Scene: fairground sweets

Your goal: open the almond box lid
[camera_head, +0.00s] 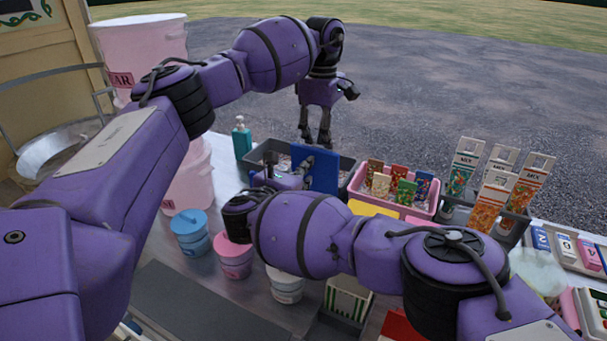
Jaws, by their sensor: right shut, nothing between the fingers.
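A blue upright panel (323,171) stands at the dark grey box (345,166) in the middle of the table. It looks like a raised lid, but I see no almond label. The box's inside is mostly hidden. My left gripper (315,141) points down from above, behind the panel at the box's far side, with its fingers apart and nothing seen between them. My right gripper (309,163) is shut and empty, close in front of the blue panel; I cannot tell whether it touches. My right wrist hides part of the box's near side.
A pink tray of colourful packets (433,212) and a grey caddy of tall sweet cartons (511,236) stand right. A teal pump bottle (242,140), a blue tub (189,230), a pink tub (232,262) and a white tub (285,290) stand left and in front.

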